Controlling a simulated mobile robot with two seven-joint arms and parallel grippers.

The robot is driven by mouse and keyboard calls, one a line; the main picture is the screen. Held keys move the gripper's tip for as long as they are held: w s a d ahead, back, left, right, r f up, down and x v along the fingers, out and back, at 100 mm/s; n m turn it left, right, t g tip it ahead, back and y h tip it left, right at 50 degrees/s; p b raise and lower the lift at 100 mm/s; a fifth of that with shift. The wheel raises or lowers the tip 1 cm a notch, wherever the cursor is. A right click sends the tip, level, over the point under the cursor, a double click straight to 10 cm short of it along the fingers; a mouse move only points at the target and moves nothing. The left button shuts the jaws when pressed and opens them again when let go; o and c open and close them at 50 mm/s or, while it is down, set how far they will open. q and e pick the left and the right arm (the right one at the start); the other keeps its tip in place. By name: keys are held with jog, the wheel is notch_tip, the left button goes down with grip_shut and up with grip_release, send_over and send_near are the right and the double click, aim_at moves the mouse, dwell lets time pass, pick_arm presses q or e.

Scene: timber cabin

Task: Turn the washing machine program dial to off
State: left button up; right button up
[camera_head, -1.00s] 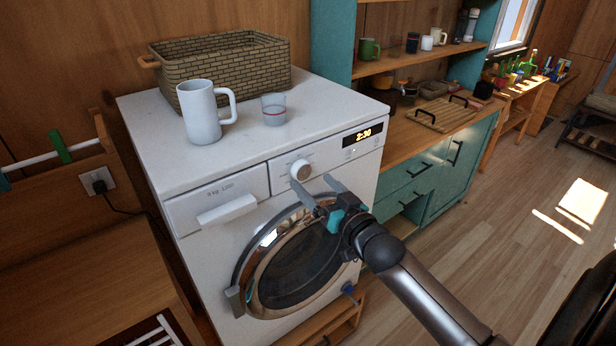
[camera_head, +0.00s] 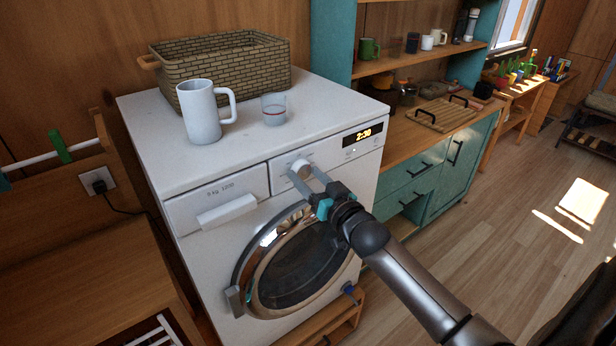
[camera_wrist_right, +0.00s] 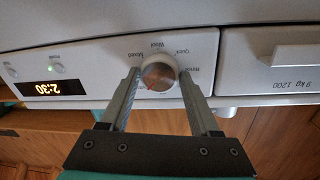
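The white washing machine (camera_head: 225,265) stands in the middle of the head view with its round door shut. Its program dial (camera_head: 300,167) is on the front panel, and in the right wrist view the dial (camera_wrist_right: 159,75) shows a red mark at its lower left, with printed program names around it. My right gripper (camera_head: 307,174) is at the dial; in the wrist view its two fingers (camera_wrist_right: 160,78) stand open on either side, with narrow gaps seeming to remain. Contact cannot be told for certain. The lit display (camera_head: 363,134) reads 2:30. My left gripper is not in view.
A white mug (camera_head: 201,112), a clear cup (camera_head: 273,109) and a wicker basket (camera_head: 215,75) stand on the machine top. The detergent drawer (camera_head: 215,203) is left of the dial. A teal cabinet (camera_head: 465,155) stands to the right, with open floor before it.

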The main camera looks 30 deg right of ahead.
jog(key=c, duration=0.8)
jog(key=shift+n, duration=0.4)
jog(key=n, duration=0.3)
jog(key=shift+f+n+p, duration=0.1)
jog(key=shift+n+p, duration=0.2)
jog(key=shift+p, duration=0.05)
jog(key=shift+d+n+t+y, duration=0.1)
jog(key=shift+n+t+y, duration=0.3)
jog(key=shift+n, duration=2)
jog(key=o, duration=1.3)
jog(key=shift+o, duration=0.2)
